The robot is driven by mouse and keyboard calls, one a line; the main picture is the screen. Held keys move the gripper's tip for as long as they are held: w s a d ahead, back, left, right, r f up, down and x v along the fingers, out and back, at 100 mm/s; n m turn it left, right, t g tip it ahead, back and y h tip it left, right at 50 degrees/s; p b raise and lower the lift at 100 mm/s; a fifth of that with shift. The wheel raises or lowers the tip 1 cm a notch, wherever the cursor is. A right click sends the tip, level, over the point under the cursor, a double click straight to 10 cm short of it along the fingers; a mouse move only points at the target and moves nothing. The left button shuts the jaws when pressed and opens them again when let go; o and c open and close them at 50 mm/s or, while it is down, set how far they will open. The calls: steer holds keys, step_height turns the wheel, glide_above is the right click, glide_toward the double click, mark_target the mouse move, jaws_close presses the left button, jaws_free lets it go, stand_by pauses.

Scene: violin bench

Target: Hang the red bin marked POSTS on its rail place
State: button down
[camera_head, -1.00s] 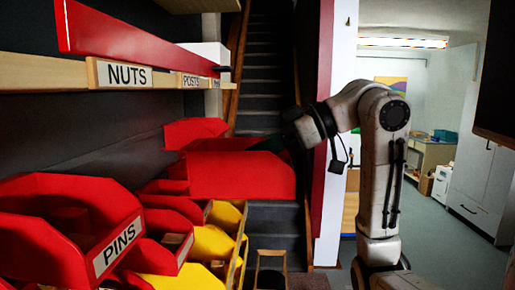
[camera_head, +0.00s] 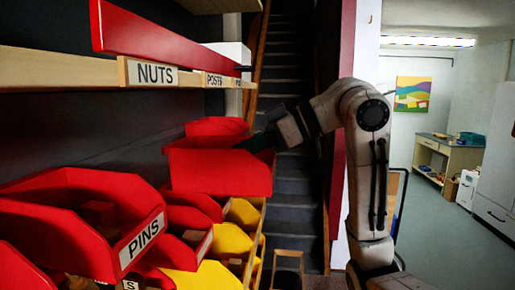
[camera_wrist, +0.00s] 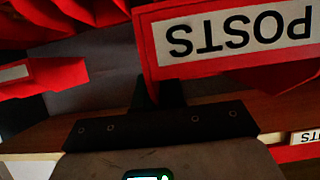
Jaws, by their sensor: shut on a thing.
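The red POSTS bin (camera_head: 220,172) hangs in the air in my gripper (camera_head: 258,143) in the head view. Its label is turned away there, but shows upside down in the wrist view (camera_wrist: 238,33). My gripper (camera_wrist: 158,95) is shut on the bin's wall beside the label; the fingertips are partly hidden. The wooden rail (camera_head: 60,70) carries a small POSTS label (camera_head: 215,80), right of the NUTS label (camera_head: 152,74). The bin is below the POSTS label in the head picture, apart from the rail. The rail's POSTS label also shows at the wrist view's lower right (camera_wrist: 306,137).
A red PINS bin (camera_head: 90,225) sits at the lower left. More red bins and yellow bins (camera_head: 222,240) stand below the held bin. A long red bar (camera_head: 160,40) runs above the rail. Stairs (camera_head: 290,190) and open floor lie behind and to the right.

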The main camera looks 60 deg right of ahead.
mark_target(196, 144)
steer(key=shift+w+a+p, duration=0.1)
steer(key=shift+w+a, duration=0.5)
steer(key=shift+w, duration=1)
steer(key=shift+w+a+p, duration=0.1)
steer(key=shift+w+a, duration=0.45)
steer(key=shift+w, duration=1.05)
steer(key=shift+w+a+p, duration=0.1)
steer(key=shift+w+a, duration=0.5)
steer(key=shift+w, duration=1)
steer(key=shift+r, duration=0.1)
steer(key=shift+w+a+p, duration=0.3)
steer(key=shift+w, duration=0.45)
steer(key=shift+w+a+p, duration=0.25)
steer(key=shift+w, duration=0.5)
steer(key=shift+f+b, duration=0.55)
steer(key=shift+f, duration=0.4)
stand_by(0.3)
steer(key=c, duration=1.2)
jaws_free()
